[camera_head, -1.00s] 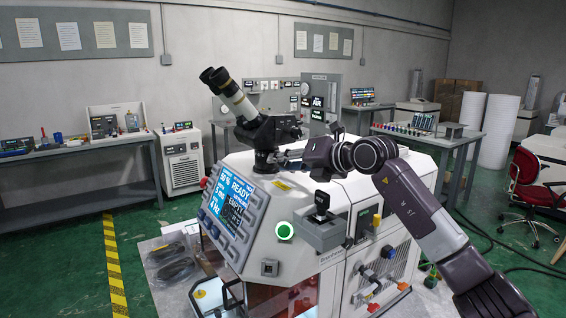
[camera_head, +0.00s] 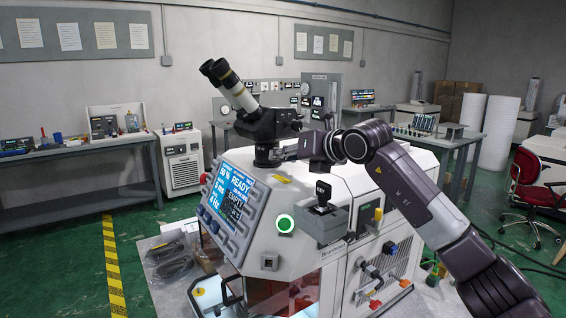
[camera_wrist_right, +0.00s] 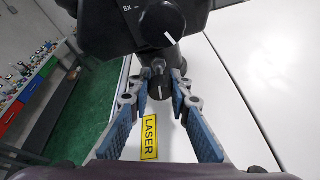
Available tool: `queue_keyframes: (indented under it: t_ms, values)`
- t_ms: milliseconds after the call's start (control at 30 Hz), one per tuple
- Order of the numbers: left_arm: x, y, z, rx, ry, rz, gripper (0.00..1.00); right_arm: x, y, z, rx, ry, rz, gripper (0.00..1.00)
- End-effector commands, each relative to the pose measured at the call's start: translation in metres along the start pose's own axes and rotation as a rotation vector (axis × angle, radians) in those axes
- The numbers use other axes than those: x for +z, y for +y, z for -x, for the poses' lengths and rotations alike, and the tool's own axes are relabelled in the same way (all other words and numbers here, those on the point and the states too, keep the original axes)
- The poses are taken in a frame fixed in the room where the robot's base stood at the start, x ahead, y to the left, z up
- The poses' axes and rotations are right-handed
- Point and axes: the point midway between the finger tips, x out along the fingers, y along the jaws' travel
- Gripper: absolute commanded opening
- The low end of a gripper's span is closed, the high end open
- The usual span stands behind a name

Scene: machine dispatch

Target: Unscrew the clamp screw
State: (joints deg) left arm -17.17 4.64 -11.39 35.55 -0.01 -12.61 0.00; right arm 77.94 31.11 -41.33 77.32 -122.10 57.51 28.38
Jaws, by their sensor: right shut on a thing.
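The clamp screw (camera_wrist_right: 158,90) is a small dark knob with a pale line on its face. In the right wrist view it sits between my two blue-padded fingertips, at the neck under the microscope head. My right gripper (camera_wrist_right: 160,78) is shut on it. In the head view my right gripper (camera_head: 287,153) reaches in from the right to the microscope (camera_head: 262,122), and the screw is too small and covered to make out there. The microscope stands upright on the white laser machine (camera_head: 330,186), its eyepieces tilted up to the left. My left gripper is out of view.
A yellow LASER label (camera_wrist_right: 149,138) lies on the machine top below the fingers. A display panel (camera_head: 231,196), a green button (camera_head: 285,224) and a black joystick box (camera_head: 322,220) are on the machine's front. Benches (camera_head: 85,147) stand behind.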

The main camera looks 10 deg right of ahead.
Motion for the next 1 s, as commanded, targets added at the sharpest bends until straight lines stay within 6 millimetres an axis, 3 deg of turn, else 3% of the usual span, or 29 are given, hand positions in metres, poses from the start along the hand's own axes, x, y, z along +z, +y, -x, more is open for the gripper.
queue_keyframes:
  t_ms: [300, 900, 933, 1000]
  values:
    - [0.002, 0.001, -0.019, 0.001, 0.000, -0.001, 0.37, 0.000, -0.001, 0.000, -0.055, -0.013, 0.153, 0.00]
    - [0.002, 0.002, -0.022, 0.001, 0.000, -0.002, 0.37, 0.001, 0.000, 0.000, -0.072, -0.015, 0.198, 0.00]
    - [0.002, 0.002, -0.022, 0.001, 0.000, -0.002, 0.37, 0.001, 0.000, 0.000, -0.071, -0.015, 0.198, 0.20]
    - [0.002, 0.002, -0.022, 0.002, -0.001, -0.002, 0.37, 0.001, 0.000, 0.000, -0.071, -0.015, 0.198, 0.28]
